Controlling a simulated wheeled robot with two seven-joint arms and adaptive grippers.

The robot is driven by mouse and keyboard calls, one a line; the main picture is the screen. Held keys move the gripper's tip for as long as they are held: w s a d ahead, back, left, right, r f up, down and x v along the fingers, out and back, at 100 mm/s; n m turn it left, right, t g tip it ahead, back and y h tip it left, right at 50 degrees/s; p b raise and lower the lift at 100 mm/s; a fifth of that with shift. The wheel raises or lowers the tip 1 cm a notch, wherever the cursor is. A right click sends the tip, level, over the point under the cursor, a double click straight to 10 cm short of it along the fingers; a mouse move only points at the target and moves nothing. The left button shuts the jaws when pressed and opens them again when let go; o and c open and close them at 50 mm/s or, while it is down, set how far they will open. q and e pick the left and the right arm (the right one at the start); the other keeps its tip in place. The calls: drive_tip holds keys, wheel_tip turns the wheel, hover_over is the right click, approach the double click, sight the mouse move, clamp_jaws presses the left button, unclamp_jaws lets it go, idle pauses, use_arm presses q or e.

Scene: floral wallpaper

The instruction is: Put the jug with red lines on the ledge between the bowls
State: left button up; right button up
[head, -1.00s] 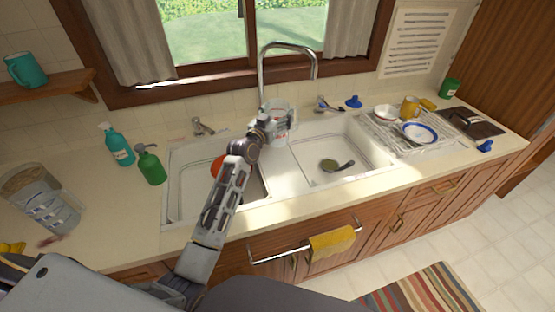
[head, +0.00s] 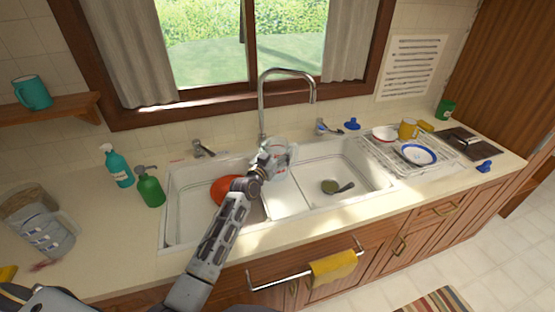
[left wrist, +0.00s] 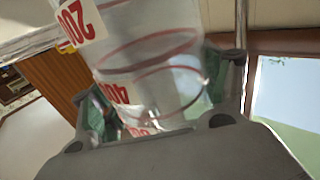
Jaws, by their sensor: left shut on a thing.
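The clear jug with red lines (head: 281,150) is held upright by my left gripper (head: 266,163), near the back of the sink in the head view. In the left wrist view the jug (left wrist: 150,55) fills the space between the fingers (left wrist: 160,105), with red rings and red numbers on its wall. The ledge between the bowls (head: 288,197) is the white divider between the two sink basins, in front of and below the jug. I cannot tell whether the jug touches the sink. My right gripper is not in view.
The faucet (head: 262,100) rises just behind the jug. A red-orange bowl (head: 226,188) lies in the left basin, and a dark-handled utensil (head: 344,188) in the right basin. A dish rack (head: 390,163) stands to the right.

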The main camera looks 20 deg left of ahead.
use_arm(q)
drive_tip(key=shift+f, duration=2)
drive_tip(key=o, duration=1.1)
drive_tip(key=shift+r, duration=0.2)
drive_tip(key=shift+s+a+f, duration=0.1)
drive_tip(key=shift+s+a, duration=0.1)
drive_tip(key=shift+s, duration=0.6)
drive_tip(key=shift+s+a+b, duration=0.15)
drive_tip(key=shift+s+a, duration=0.15)
drive_tip(key=shift+s, duration=1.4)
drive_tip(key=shift+s+a+b, duration=0.1)
drive_tip(key=shift+s+a, duration=0.25)
drive_tip(key=shift+s, duration=1.4)
drive_tip(key=shift+s+a+b, duration=0.15)
drive_tip(key=shift+s+a, duration=0.15)
drive_tip(key=shift+s, duration=1.4)
